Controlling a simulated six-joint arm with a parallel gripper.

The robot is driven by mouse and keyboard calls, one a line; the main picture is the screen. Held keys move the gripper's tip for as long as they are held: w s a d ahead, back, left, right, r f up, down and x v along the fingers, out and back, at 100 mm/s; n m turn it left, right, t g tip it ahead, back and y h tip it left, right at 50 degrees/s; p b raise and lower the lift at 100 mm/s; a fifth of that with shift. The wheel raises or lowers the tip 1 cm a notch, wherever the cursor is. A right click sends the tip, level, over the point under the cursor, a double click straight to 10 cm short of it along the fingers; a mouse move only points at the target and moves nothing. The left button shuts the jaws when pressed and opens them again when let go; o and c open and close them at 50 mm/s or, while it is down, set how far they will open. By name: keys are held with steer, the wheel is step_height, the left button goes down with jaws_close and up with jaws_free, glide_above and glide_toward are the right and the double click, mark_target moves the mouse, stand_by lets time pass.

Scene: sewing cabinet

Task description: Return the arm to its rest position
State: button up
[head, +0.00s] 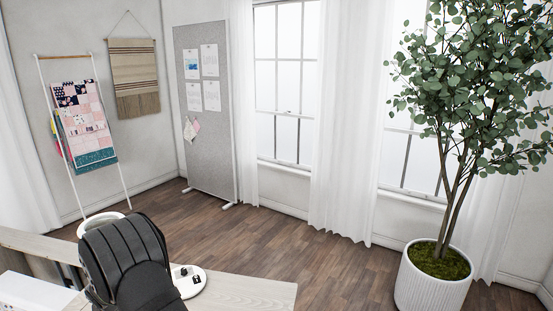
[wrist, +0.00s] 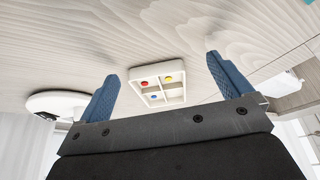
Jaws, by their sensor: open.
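My gripper (wrist: 162,66) shows in the wrist view, its two blue fingers spread wide apart with nothing between them. A pale wooden tabletop (wrist: 60,45) fills the upper part of that view. A white divided tray (wrist: 137,75) appears between the fingers, some distance away from them. It holds small round red (wrist: 144,82), yellow (wrist: 169,77) and blue (wrist: 154,97) pieces in its compartments. In the head view I cannot make out my gripper's fingers or the tray.
The tabletop's right end (head: 245,292) is bare in the head view. A dark ribbed form (head: 130,260) hides much of the rest. A white round plate (head: 193,290) lies beside it. A potted tree (head: 437,285), pinboard (head: 208,140) and quilt ladder (head: 65,145) stand on the floor beyond.

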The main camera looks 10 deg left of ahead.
steer(key=v, duration=0.7)
steer(key=shift+r, duration=0.3)
steer(key=shift+s, duration=0.15)
steer(key=x, duration=0.9)
steer(key=shift+f, duration=0.25)
steer(key=w, duration=0.3)
steer(key=shift+w+a+r, duration=0.15)
steer(key=shift+w+a, duration=0.15)
steer(key=v, duration=0.3)
steer(key=shift+r, duration=0.35)
steer(key=shift+v, duration=0.85)
steer(key=shift+f, duration=0.1)
